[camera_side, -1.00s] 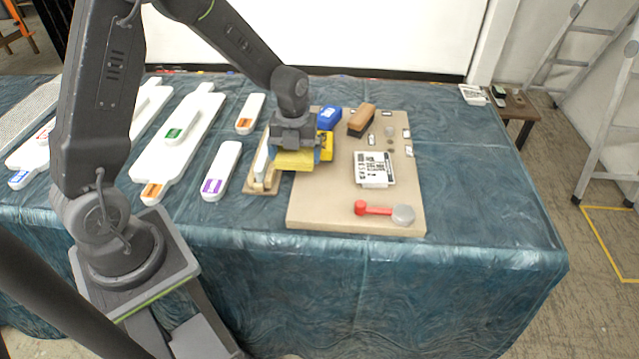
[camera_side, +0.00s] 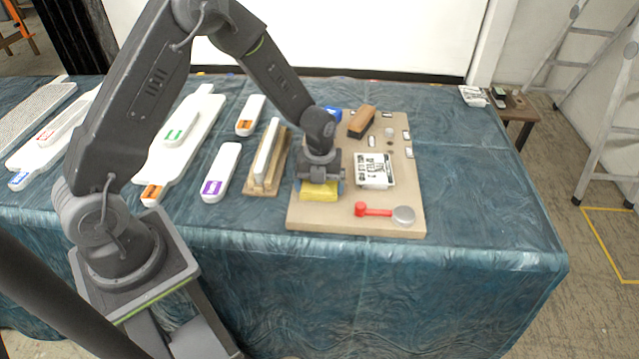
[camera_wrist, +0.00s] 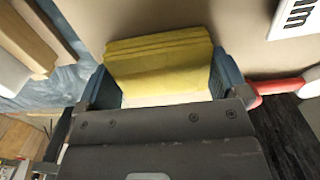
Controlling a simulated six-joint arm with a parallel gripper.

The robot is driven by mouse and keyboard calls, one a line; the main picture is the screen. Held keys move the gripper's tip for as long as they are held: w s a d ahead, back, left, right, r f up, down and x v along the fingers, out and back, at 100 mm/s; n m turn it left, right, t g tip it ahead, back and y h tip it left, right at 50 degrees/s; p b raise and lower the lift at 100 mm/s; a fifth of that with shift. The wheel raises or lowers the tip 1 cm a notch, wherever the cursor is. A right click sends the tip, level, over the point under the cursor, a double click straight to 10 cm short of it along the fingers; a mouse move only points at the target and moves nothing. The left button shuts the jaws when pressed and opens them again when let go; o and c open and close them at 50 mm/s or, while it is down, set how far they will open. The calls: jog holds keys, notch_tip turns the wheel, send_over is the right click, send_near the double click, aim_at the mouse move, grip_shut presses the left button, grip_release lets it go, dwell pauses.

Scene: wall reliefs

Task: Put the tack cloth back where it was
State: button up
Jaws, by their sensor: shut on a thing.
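The tack cloth (camera_side: 320,190) is a folded yellow pad. My gripper (camera_side: 319,183) is shut on it, over the left part of the tan board (camera_side: 345,222). In the wrist view the cloth (camera_wrist: 160,62) sits between my two blue-grey fingers, its folded layers facing the camera. From these views I cannot tell whether the cloth touches the board or hangs just above it. My gripper hides part of the board behind it.
On the board are a black-and-white printed block (camera_side: 374,170), a red-handled tool with a grey round end (camera_side: 374,210), a wood-topped brush (camera_side: 361,121) and a partly hidden blue item (camera_side: 332,114). Left of the board stands a white piece on a wooden base (camera_side: 262,185).

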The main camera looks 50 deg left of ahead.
jog(key=shift+f, duration=0.1)
jog(key=o, duration=0.5)
notch_tip(320, 180, up, 13)
jog(key=s+d+r+n+t, duration=0.2)
jog(key=s+r+n+t, duration=0.1)
jog(key=s+r+n, duration=0.75)
jog(key=shift+s+d+r+n+t, duration=0.25)
jog(key=shift+s+r+n+t, duration=0.4)
jog(key=shift+s+n, duration=1.65)
jog(key=shift+s+d+r+n+t, duration=0.2)
jog(key=shift+s+r+n, duration=1.05)
jog(key=shift+n, duration=1.95)
jog(key=shift+s+d+r+n+t, duration=0.25)
jog(key=shift+s+r+n+t, duration=0.25)
jog(key=shift+s+n, duration=1.9)
jog(key=shift+w+n, duration=0.35)
